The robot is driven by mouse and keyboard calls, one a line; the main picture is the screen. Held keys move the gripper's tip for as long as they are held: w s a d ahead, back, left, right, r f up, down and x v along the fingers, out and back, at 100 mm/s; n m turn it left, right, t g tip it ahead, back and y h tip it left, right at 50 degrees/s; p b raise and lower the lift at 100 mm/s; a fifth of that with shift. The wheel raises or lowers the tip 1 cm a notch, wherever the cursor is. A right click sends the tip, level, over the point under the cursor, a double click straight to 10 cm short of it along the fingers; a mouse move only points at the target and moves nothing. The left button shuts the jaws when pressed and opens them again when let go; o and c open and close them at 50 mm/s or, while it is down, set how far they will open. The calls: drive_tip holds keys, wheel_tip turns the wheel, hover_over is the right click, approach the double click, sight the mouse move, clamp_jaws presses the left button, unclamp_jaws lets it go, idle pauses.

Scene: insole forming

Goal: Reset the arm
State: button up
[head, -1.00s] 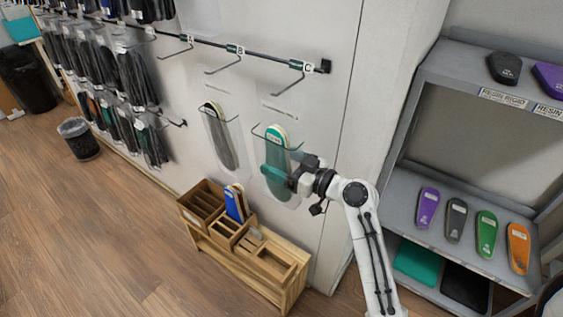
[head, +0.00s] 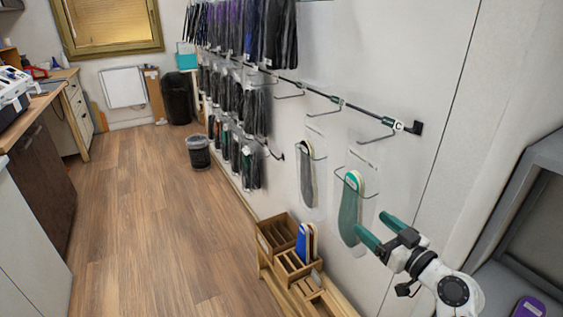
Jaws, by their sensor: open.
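My gripper (head: 374,230) is at the lower right of the head view, with its two green fingers spread apart and nothing between them. It is just right of a green insole (head: 349,207) in a clear pouch hanging on the wall. The fingers appear apart from that insole, though the depth gap is hard to judge. A grey insole (head: 307,172) hangs in another pouch to the left. My white arm runs down to the bottom right corner.
A wooden organiser (head: 268,238) with a blue item (head: 302,244) stands below the pouches. Wall hooks (head: 375,128) project above. A grey shelf (head: 520,215) is at the right edge. The wooden floor (head: 165,200) at left is open, with a bin (head: 199,157) farther back.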

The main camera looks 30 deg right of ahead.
drive_tip(key=s+a+f+n+g+y, duration=0.1)
drive_tip(key=s+a+f+g, duration=0.3)
drive_tip(key=a+f, duration=0.3)
drive_tip(key=s+a+f+g+y, duration=0.2)
drive_tip(key=s+a+f+g, duration=0.3)
drive_tip(key=a+f, duration=0.2)
drive_tip(key=s+a+f+m+g+h, duration=0.1)
drive_tip(key=s+g, duration=0.3)
drive_tip(key=s, duration=0.5)
drive_tip(key=s+a+f+g+h+p, duration=0.1)
drive_tip(key=s+f+g, duration=0.3)
drive_tip(key=s, duration=0.5)
drive_tip(key=shift+s+m+h+p, duration=0.3)
drive_tip(key=shift+m+h, duration=0.1)
drive_tip(key=shift+h, duration=0.5)
drive_tip(key=shift+w+f, duration=0.1)
